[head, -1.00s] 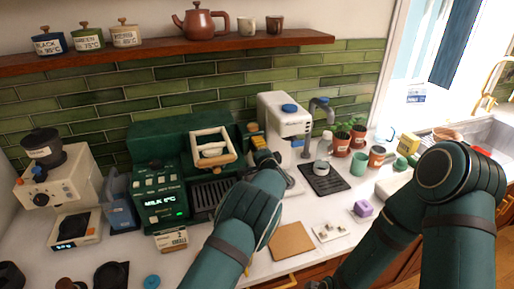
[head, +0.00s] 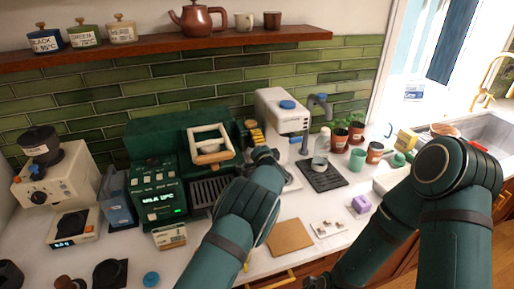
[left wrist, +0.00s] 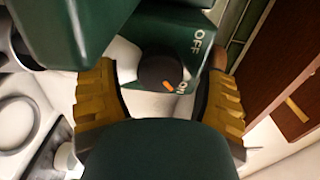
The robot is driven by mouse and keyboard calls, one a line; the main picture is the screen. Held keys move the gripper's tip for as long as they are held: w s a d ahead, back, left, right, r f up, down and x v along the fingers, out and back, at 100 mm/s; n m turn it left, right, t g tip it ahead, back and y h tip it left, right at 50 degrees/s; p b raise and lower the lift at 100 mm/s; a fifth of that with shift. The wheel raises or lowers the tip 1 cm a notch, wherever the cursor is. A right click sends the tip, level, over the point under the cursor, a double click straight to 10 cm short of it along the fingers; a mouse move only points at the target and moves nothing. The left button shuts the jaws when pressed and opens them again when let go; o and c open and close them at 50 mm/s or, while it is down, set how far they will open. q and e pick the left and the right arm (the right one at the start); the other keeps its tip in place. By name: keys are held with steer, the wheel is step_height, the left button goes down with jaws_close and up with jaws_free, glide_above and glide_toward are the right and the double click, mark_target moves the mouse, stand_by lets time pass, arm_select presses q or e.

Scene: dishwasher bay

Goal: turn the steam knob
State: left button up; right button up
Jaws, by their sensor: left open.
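The steam knob (left wrist: 158,72) is a dark round knob with an orange mark, on the green coffee machine (head: 152,128). OFF and ON are printed beside it, and the mark lies near ON. My left gripper (left wrist: 163,75) is open, with one yellow finger on each side of the knob. I cannot tell whether either finger touches it. In the head view my left gripper (head: 257,138) is at the right side of the machine, and the wrist hides the knob. My right arm shows at the right, but its gripper is out of view.
A white machine with a blue cap (head: 287,104) stands close to the right of my left gripper. A tan board (head: 289,238) lies on the counter in front. A white frame (head: 210,146) sits on the coffee machine's front. The shelf (head: 150,48) runs above.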

arm_select(q)
steer(key=v, duration=1.2)
steer(key=shift+r, duration=0.1)
stand_by(6.7)
